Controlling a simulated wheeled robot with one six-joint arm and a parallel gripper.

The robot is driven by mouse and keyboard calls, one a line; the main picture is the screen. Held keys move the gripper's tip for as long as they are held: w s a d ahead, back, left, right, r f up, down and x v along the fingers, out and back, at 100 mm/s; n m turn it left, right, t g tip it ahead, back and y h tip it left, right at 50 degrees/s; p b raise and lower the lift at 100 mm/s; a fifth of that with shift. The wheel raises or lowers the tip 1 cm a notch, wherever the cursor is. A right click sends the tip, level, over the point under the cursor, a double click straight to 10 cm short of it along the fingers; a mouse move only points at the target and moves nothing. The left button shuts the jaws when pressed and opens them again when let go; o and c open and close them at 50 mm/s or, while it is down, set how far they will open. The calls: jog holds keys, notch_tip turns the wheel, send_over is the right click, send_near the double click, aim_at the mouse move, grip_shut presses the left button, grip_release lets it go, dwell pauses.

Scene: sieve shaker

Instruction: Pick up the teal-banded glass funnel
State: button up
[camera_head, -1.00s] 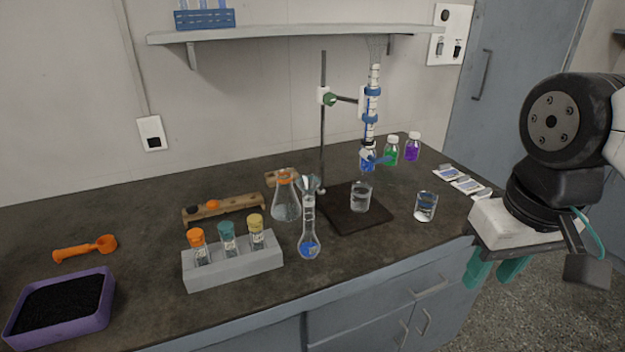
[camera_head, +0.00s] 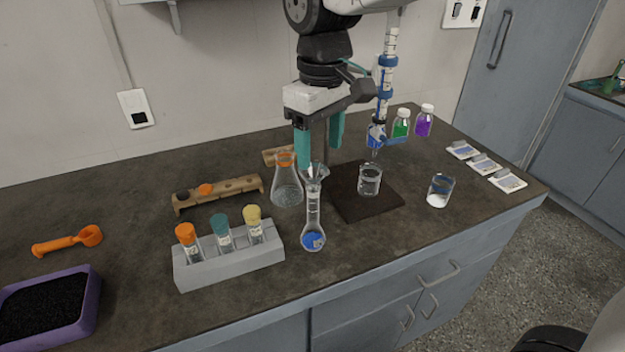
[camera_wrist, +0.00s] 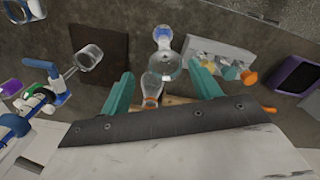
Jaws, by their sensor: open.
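The glass funnel (camera_head: 314,172) sits upright in the neck of a volumetric flask (camera_head: 313,215) holding blue contents. Its teal band is too small to make out clearly. In the wrist view the funnel (camera_wrist: 168,67) shows as a round clear mouth, with the flask's blue base (camera_wrist: 162,35) beyond it. My gripper (camera_head: 319,155) is open and empty, with teal fingers pointing down, near and above the funnel in the picture. In the wrist view the funnel lies between and beyond the fingertips (camera_wrist: 161,70). I see no contact.
A conical flask (camera_head: 286,185) with an orange rim stands close left of the funnel. A vial rack (camera_head: 230,267) is at front left. The stand's dark base (camera_head: 360,212) with a beaker (camera_head: 369,181) is at right, under the burette (camera_head: 384,80). The front counter edge is clear.

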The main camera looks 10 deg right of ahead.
aim_at(313, 180)
jog(key=shift+w+a+f, duration=0.2)
jog(key=shift+w+a, duration=0.1)
jog(key=shift+a, duration=0.35)
jog(key=shift+a+f, duration=0.15)
jog(key=shift+f, duration=0.2)
jog(key=f, duration=0.7)
jog(key=shift+s+d, duration=0.1)
jog(key=shift+d, duration=0.1)
jog(key=shift+c, duration=0.3)
jog(key=c, duration=0.9)
